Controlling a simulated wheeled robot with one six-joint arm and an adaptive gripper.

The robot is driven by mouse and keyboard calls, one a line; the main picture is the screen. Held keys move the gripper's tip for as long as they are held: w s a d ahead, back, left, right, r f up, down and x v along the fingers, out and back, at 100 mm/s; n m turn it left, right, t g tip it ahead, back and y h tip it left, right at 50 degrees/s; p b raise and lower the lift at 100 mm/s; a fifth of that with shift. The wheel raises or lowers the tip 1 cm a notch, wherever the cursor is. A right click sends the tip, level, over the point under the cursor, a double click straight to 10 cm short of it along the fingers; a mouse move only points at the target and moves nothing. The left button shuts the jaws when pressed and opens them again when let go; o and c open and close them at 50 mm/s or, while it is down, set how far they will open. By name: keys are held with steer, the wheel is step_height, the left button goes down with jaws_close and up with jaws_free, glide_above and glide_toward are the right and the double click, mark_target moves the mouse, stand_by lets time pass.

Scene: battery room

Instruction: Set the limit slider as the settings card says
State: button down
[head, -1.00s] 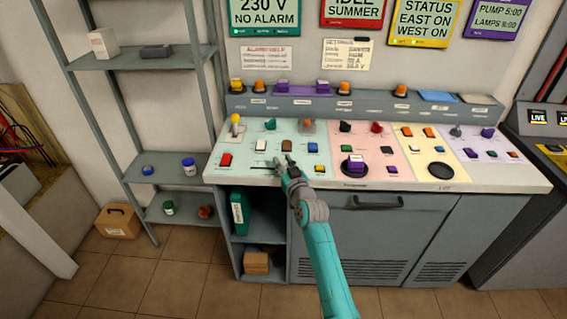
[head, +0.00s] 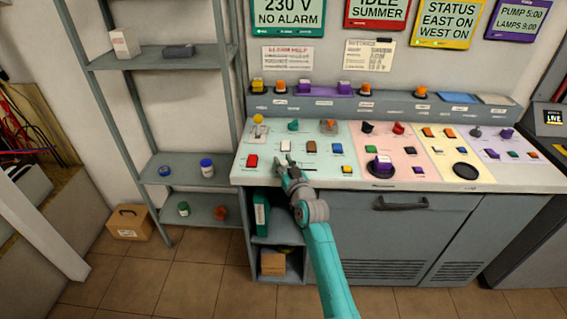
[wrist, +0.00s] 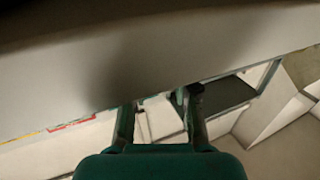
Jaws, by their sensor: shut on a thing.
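My gripper (head: 284,166) is at the front left of the console, on the pale green panel just below a white button (head: 285,146). It is shut on what seems to be the limit slider's knob, which the fingers hide. In the wrist view the two fingers (wrist: 160,105) reach toward the console's pale edge, and the held part cannot be made out. The settings card (head: 369,68), white with a dark clip, hangs on the wall above the console. Its lines are too small to read.
A red button (head: 252,161), a brown button (head: 311,147) and a yellow-topped lever (head: 258,120) are close to my gripper. A purple knob (head: 379,165) stands farther right. A grey shelf (head: 160,60) rises at the left. Tiled floor (head: 180,260) lies in front.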

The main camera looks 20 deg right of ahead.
steer(key=shift+a, duration=0.2)
steer(key=c, duration=0.8)
jaws_free()
steer(key=shift+a, duration=0.1)
steer(key=shift+c, duration=0.2)
steer(key=shift+s, duration=0.5)
steer(key=s+d, duration=0.1)
steer(key=s, duration=1)
steer(key=shift+w, duration=0.1)
